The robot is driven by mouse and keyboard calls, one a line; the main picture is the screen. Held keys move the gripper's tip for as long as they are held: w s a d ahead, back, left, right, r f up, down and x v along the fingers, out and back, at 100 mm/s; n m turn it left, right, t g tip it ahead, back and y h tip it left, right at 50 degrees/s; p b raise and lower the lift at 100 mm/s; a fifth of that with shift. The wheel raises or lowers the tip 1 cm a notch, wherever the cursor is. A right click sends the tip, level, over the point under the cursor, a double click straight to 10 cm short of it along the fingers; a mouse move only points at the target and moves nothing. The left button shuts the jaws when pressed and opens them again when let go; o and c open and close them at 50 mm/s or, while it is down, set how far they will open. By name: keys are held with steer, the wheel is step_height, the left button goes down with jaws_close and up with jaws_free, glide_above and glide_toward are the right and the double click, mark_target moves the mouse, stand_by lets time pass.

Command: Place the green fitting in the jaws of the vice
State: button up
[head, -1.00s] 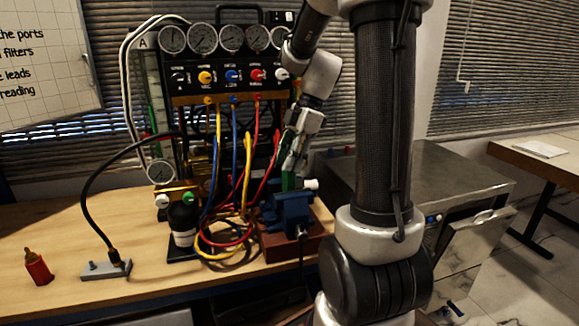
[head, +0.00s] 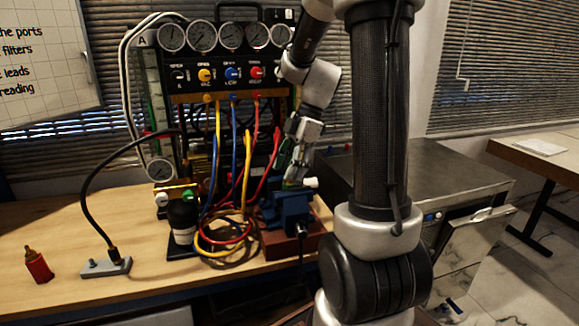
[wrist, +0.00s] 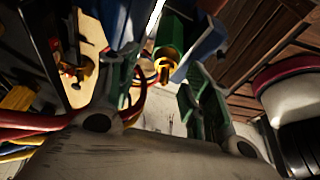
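The green fitting (wrist: 176,36) shows in the wrist view with its brass end (wrist: 165,66) towards the camera. It sits between the blue jaws of the vice (wrist: 207,44), apart from my finger pads. My gripper (wrist: 160,75) is open, with one green-padded finger on each side of the fitting and a gap to each. In the head view the blue vice (head: 287,208) stands on the bench, and my gripper (head: 295,170) is just above it. The fitting is mostly hidden there, and its seating depth cannot be told.
Red, blue and yellow hoses (head: 232,165) hang from the gauge panel (head: 228,75) close left of the vice. A black bottle (head: 183,218) stands left of them. A red bottle (head: 38,266) and a grey block (head: 106,267) are at the bench's left. A metal cabinet (head: 440,165) is at right.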

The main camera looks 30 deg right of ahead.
steer(key=shift+r, duration=0.15)
steer(key=shift+r, duration=0.35)
steer(key=v, duration=1.1)
steer(key=s+a+f+m+t+h, duration=0.1)
steer(key=s+a+m+t+h, duration=0.1)
steer(key=s+m, duration=0.6)
steer(key=s+a+f+m+t+h, duration=0.1)
steer(key=s+a+m+t+h, duration=0.1)
steer(key=s+a+m, duration=0.3)
steer(key=s+m, duration=0.3)
steer(key=shift+a+f+m+h, duration=0.2)
steer(key=shift+f+m+h, duration=0.1)
steer(key=shift+f+m, duration=0.1)
